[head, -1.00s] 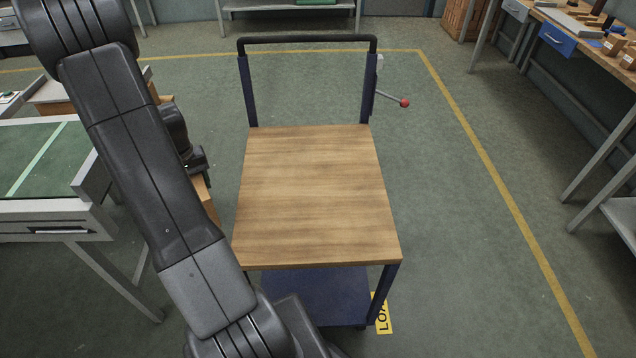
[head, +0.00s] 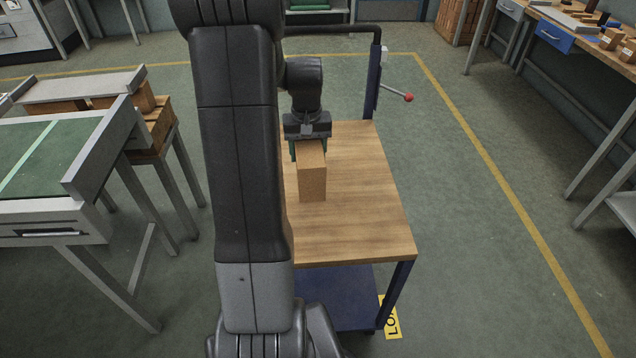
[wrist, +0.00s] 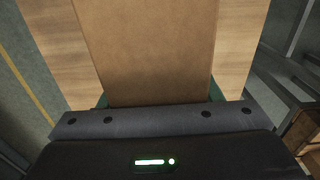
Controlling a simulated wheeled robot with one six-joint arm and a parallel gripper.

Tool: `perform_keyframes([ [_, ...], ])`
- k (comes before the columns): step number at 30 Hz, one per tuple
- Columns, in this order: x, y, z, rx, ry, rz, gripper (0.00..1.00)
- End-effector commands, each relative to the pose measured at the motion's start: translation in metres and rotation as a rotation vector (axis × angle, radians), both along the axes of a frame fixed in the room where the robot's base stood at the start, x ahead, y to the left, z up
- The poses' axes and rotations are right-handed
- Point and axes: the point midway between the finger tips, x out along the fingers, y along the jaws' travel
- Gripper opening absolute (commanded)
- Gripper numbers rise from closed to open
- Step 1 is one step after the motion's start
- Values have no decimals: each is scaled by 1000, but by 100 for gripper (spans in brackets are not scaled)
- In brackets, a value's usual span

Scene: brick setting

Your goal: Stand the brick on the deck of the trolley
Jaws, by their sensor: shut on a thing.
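The brick (head: 313,178) is a tan block, held upright over the wooden deck (head: 360,225) of the trolley in the head view. My gripper (head: 308,150) is shut on its upper part from above. The brick also fills the top middle of the wrist view (wrist: 145,50), with deck wood on both sides of it. I cannot tell whether its lower end touches the deck or hangs just above it. My arm hides the left part of the deck in the head view.
The trolley's dark handle (head: 372,75) rises at the deck's far end, with a red-knobbed lever (head: 407,97) on its right. A green-topped bench (head: 75,150) stands at the left. The right and front of the deck are clear.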

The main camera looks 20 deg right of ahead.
Motion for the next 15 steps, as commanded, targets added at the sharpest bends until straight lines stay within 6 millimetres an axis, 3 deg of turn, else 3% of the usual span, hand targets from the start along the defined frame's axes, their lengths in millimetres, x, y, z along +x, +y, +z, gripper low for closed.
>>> perform_keyframes([
  [3,-10,-17,3,-2,-4,-22,0],
  [8,-16,-26,1,-1,-2,-33,0],
  [15,-18,-27,-36,0,2,-34,0],
])
